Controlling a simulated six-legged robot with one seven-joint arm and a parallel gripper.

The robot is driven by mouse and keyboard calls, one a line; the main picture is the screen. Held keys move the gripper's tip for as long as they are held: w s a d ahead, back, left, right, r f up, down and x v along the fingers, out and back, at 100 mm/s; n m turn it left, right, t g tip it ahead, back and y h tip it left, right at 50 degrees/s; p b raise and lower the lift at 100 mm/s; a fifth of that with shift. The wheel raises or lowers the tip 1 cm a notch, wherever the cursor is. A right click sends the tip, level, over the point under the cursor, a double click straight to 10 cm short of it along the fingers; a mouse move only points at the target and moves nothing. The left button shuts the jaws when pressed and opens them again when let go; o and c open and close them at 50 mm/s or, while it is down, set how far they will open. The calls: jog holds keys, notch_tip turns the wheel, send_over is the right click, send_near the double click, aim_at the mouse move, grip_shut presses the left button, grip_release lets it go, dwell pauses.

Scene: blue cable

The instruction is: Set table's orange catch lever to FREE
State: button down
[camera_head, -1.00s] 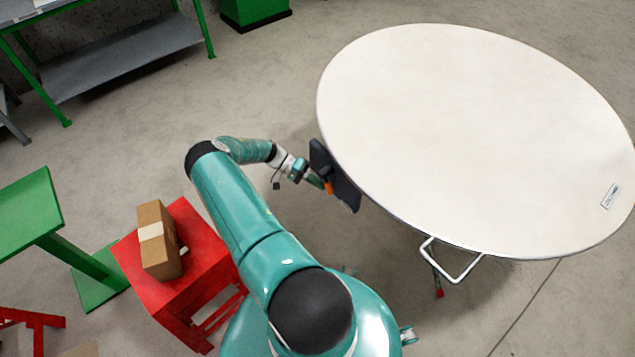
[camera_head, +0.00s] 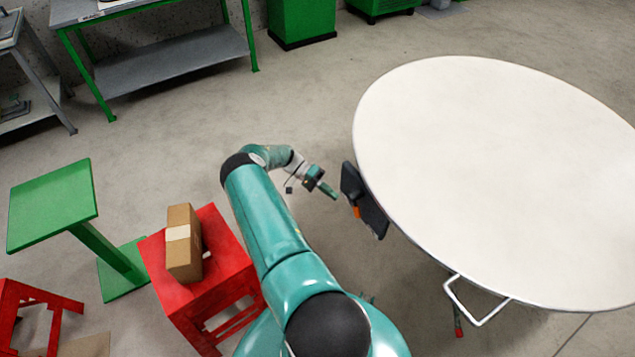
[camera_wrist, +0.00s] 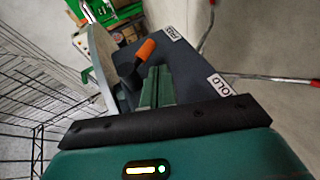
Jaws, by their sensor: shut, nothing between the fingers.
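The round white table (camera_head: 500,170) stands at the right, with a dark catch plate (camera_head: 366,205) at its left edge. The orange catch lever (camera_head: 356,212) shows on that plate, and in the wrist view (camera_wrist: 146,50). There its tip lies nearer a small blurred label (camera_wrist: 173,33) than the label (camera_wrist: 220,85) reading "OLD", partly hidden. The lever's base is hidden; I cannot tell its exact setting. My gripper (camera_head: 331,192) is shut and empty, left of the plate with a gap to it. Its green fingers (camera_wrist: 157,87) point toward the plate in the wrist view.
A red stool (camera_head: 210,265) with a cardboard box (camera_head: 183,243) stands left of my arm. A green stand (camera_head: 60,205) is farther left. A white bent tube (camera_head: 470,305) sticks out under the table's near edge. Floor is clear behind my gripper.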

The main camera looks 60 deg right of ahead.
jog(key=v, duration=0.7)
dwell(0.6)
